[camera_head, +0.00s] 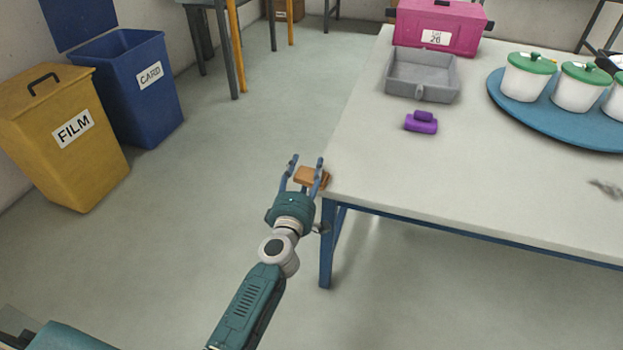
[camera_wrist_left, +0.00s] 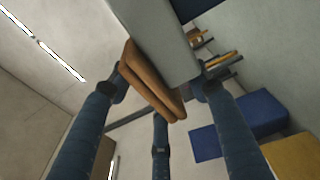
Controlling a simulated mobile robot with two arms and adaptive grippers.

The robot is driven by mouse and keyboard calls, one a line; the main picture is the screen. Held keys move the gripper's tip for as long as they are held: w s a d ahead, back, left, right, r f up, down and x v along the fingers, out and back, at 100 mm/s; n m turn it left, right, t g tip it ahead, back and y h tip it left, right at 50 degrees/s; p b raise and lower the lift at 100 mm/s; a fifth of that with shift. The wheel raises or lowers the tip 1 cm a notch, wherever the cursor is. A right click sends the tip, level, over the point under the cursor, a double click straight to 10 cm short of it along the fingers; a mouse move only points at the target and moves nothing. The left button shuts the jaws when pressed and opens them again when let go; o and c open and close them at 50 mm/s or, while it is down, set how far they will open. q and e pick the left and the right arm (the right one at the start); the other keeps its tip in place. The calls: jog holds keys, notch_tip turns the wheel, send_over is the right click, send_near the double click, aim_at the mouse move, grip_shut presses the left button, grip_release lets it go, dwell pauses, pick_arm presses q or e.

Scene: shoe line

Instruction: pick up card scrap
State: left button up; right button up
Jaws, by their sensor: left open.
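The card scrap (camera_head: 312,177), a brown folded piece, lies at the left corner of the white table (camera_head: 440,180), at its edge. My left gripper (camera_head: 305,163) is open at that corner, with its blue fingers on either side of the scrap. In the left wrist view the brown scrap (camera_wrist_left: 150,78) shows between the spread fingers of my gripper (camera_wrist_left: 163,92), against the pale table (camera_wrist_left: 160,35). I cannot tell whether any finger touches it. My right gripper is not in view.
A blue CARD bin (camera_head: 125,90) with its lid up and a closed yellow FILM bin (camera_head: 65,140) stand at the left. The table holds a grey tray (camera_head: 422,75), a purple object (camera_head: 421,123), a pink box (camera_head: 438,25) and a blue round tray (camera_head: 540,120) with white pots.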

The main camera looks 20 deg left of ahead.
aim_at(307, 168)
pick_arm(q)
jog(key=shift+w, duration=0.65)
jog(key=c, duration=1.1)
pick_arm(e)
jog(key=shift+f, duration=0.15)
